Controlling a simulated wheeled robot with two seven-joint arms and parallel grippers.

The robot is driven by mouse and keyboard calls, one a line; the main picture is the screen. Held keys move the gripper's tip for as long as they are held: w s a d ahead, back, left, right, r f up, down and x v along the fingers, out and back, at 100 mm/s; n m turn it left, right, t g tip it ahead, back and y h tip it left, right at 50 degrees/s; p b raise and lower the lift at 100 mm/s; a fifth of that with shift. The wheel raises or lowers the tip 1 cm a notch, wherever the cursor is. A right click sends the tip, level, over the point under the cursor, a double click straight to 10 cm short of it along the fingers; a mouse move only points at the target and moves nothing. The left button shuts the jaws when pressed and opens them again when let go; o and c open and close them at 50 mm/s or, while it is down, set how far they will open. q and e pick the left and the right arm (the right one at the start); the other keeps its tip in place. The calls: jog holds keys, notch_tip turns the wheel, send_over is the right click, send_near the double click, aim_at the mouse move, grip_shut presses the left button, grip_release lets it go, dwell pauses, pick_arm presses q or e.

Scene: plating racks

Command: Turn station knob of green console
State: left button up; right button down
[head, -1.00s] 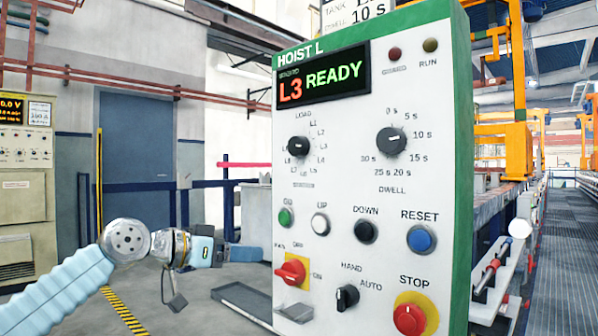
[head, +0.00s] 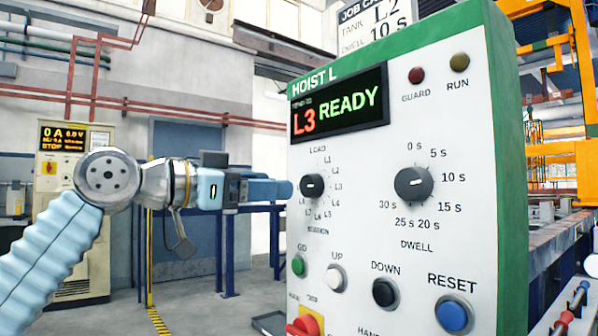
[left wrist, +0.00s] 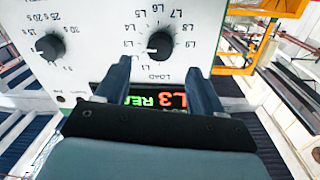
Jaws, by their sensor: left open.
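The green-edged console (head: 505,130) has a white face, with a display (head: 340,100) reading "L3 READY". The station knob (head: 313,187) is a black dial ringed by LOAD and L-number labels; its white mark is too small to read surely. My left gripper (head: 289,189) is at the knob's height, just left of it. In the left wrist view, upside down, the station knob (left wrist: 158,45) lies ahead between the two open fingers (left wrist: 161,75), centred sideways and a little beyond their tips. The gap to the knob is hard to judge. My right gripper is not in view.
The dwell knob (head: 413,184) is right of the station knob. Green, white, black and blue buttons sit below, and a red-yellow switch (head: 303,327) is at the bottom edge. A job card (head: 375,25) on top reads L2, 10 s. Blue railings (head: 232,250) stand behind.

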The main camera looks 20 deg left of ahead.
aim_at(306, 186)
pick_arm(q)
jog(key=p+x, duration=0.1)
jog(key=x, duration=0.1)
jog(key=p+x, duration=0.1)
jog(key=x, duration=0.2)
jog(key=shift+r, duration=0.2)
jog(key=shift+w+d+f, duration=0.25)
jog(key=shift+w+d, duration=0.2)
jog(key=shift+w, duration=0.05)
jog(key=c, duration=1.1)
jog(key=shift+o, duration=0.2)
